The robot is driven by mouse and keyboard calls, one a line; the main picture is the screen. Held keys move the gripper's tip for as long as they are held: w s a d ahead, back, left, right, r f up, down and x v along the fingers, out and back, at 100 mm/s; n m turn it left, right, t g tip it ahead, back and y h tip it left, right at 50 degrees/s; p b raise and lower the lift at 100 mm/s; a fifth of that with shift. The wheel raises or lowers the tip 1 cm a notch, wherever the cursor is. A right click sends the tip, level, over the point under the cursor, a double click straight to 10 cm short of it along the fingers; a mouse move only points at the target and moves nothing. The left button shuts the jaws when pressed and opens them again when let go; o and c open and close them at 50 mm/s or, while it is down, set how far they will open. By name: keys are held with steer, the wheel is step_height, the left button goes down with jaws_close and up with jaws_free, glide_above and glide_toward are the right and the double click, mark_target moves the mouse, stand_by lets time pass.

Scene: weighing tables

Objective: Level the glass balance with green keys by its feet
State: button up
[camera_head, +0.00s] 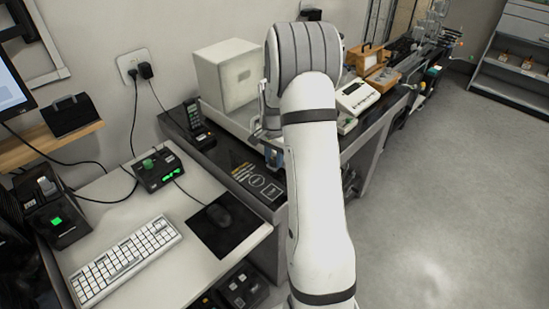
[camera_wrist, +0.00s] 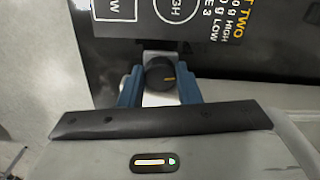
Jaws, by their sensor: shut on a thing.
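In the head view my gripper (camera_head: 273,157) is low at the front edge of the weighing table, partly behind my arm. A pale box-shaped case (camera_head: 226,74) stands behind it. A white instrument with a display (camera_head: 357,95) stands to the right of my arm. My arm hides the space between them. I cannot make out green keys or a level bubble.
A black panel with white and yellow print (camera_head: 262,183) lies in front of my gripper. A dark handset (camera_head: 196,122) stands left of the case. A keyboard (camera_head: 125,260), a mouse pad (camera_head: 226,226) and a control box (camera_head: 158,172) are on the near desk. Floor at right is clear.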

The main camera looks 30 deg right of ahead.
mark_target(273, 160)
steer(key=shift+r+n+b, duration=0.1)
steer(key=shift+n+b, duration=0.4)
steer(key=shift+n, duration=1.5)
steer(key=o, duration=0.9)
steer(key=shift+o, duration=0.4)
steer(key=shift+a+r+p, duration=0.15)
steer(key=shift+r+p, duration=2.3)
steer(key=shift+r, duration=1.55)
